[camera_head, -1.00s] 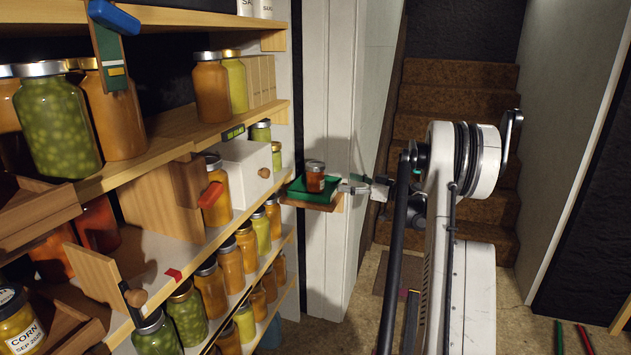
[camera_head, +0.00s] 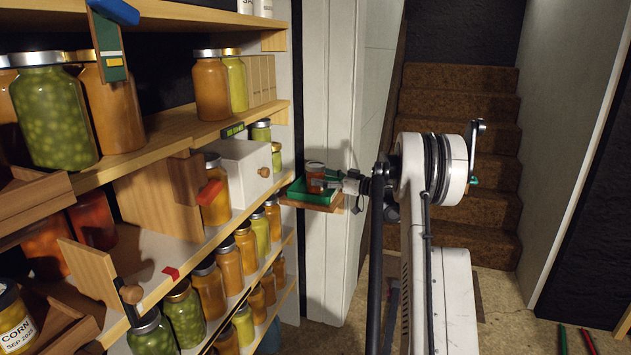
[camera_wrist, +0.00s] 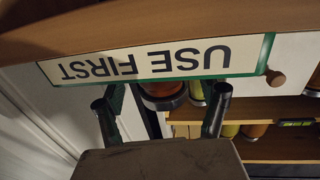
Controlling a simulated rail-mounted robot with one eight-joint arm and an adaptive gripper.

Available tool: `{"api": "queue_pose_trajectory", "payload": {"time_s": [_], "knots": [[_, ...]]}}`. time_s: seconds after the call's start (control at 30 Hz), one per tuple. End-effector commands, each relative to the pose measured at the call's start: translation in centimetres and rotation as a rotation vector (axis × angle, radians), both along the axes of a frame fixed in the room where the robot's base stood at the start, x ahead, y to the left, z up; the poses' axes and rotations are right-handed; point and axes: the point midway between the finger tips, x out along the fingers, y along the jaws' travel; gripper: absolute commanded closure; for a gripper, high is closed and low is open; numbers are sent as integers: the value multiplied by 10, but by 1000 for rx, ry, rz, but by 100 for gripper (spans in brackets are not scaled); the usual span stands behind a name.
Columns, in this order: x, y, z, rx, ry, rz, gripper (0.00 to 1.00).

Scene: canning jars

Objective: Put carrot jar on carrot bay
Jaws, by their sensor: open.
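An orange jar with a metal lid (camera_head: 315,178) stands upright on a green tray (camera_head: 305,195) on a small wooden ledge; its contents label cannot be read, so I cannot tell if it is the carrot jar. My gripper (camera_head: 338,177) is open and level with this jar, at its right side. In the wrist view, part of a jar (camera_wrist: 163,94) shows between my two spread fingers (camera_wrist: 165,100); the "USE FIRST" sign hides the rest of it. No bay marked carrot can be read.
The "USE FIRST" sign (camera_wrist: 150,62) appears upside down close to the fingers. Shelves at left hold several orange and green jars (camera_head: 210,85), a white drawer box (camera_head: 240,165) and a corn jar (camera_head: 12,320). A white post (camera_head: 330,90) stands behind the ledge. Stairs (camera_head: 455,110) are at the back.

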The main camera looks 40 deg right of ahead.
Motion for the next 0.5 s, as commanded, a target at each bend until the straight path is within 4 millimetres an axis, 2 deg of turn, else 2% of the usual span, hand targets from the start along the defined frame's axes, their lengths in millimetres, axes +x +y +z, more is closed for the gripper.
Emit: {"api": "queue_pose_trajectory", "payload": {"time_s": [0.2, 0.47, 0.5], "knots": [[28, 12, -2, 0, 0, 2, 26], [31, 13, 0, 0, 0, 1, 26], [31, 13, 0, 0, 0, 1, 32]]}}
